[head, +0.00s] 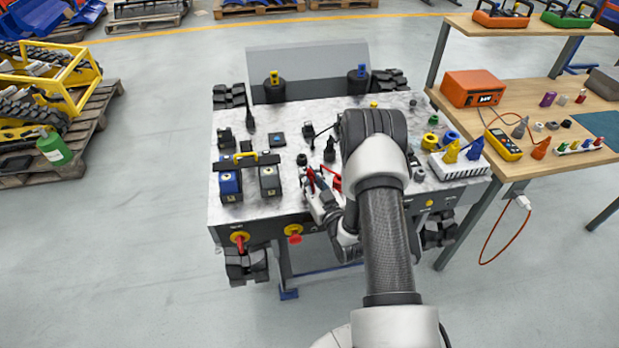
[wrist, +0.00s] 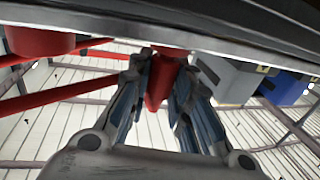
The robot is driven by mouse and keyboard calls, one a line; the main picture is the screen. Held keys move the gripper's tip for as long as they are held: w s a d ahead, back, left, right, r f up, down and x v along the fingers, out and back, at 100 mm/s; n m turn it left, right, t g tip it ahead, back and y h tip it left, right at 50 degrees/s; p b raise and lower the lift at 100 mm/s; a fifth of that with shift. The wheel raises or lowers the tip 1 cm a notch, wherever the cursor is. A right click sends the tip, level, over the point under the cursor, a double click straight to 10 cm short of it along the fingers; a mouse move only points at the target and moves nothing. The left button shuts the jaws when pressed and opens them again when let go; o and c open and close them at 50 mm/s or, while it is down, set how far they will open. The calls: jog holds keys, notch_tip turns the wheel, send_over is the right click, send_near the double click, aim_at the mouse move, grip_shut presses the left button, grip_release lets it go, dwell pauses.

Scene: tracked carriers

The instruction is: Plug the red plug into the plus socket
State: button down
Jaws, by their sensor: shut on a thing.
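My gripper (wrist: 160,85) is shut on the red plug (wrist: 156,88), whose tapered red body shows between the fingertips in the wrist view. The plug's far end runs up to a dark edge across the top of that view, and I cannot tell whether they touch. In the head view my gripper (head: 318,193) is at the near edge of the carrier's metal top (head: 265,206), left of my forearm. Red parts show around the fingers there, and I cannot tell which is the plug. I cannot make out the plus socket in either view.
A blue block (head: 229,184) and a grey block (head: 269,181) stand left of my gripper. A red knob on a yellow disc (head: 294,233) and a red switch (head: 239,239) are on the carrier's front. A workbench (head: 562,140) stands at right.

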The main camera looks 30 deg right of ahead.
jog(key=shift+f, duration=0.3)
dwell(0.5)
jog(key=c, duration=1.4)
grip_release()
jog(key=shift+o, duration=0.2)
jog(key=s, duration=1.2)
jog(key=shift+a, duration=0.35)
jog(key=shift+w, duration=0.1)
